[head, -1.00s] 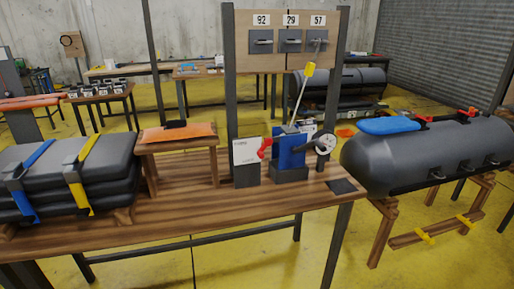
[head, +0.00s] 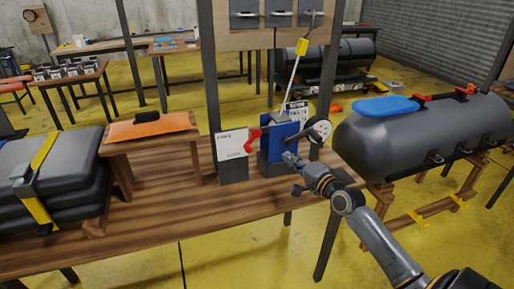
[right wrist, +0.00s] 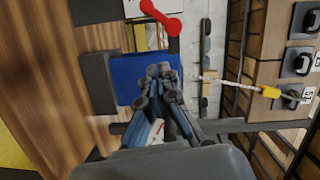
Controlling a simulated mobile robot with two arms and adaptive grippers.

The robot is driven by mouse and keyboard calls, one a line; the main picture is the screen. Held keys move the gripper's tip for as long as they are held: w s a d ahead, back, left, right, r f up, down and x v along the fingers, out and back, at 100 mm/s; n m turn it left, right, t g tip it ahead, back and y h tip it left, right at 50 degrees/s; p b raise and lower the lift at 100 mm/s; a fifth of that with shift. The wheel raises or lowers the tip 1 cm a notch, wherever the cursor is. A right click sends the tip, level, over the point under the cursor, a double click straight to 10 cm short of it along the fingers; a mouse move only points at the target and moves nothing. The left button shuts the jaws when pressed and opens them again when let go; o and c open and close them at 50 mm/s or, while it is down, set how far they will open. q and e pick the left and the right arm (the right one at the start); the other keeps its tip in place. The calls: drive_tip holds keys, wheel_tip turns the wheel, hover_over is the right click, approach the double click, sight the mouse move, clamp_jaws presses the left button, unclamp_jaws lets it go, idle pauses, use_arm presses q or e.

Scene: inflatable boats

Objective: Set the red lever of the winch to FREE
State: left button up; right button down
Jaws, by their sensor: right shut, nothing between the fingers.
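The winch has a blue body (head: 279,141) in a dark base on the wooden table. Its red lever (head: 252,140) sits on the left side, in front of a white card (head: 233,144) whose words are too small to read surely. In the right wrist view the lever (right wrist: 161,16) lies at the top, beyond the blue body (right wrist: 125,80). My right gripper (head: 290,158) is in front of the blue body, shut and empty, apart from the lever. The fingertips (right wrist: 161,72) overlap the blue face; contact cannot be told. My left gripper is out of view.
A crank wheel (head: 320,128) is on the winch's right. An orange-topped stand (head: 150,131) and strapped grey pads (head: 75,175) are left. A grey boat tube (head: 425,140) stands right. The front table is clear.

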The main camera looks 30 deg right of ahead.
drive_tip(key=w+a+f+p, duration=0.1)
drive_tip(key=w+a+p, duration=0.1)
drive_tip(key=w, duration=0.9)
drive_tip(key=shift+a+f, duration=0.2)
drive_tip(key=shift+a, duration=0.7)
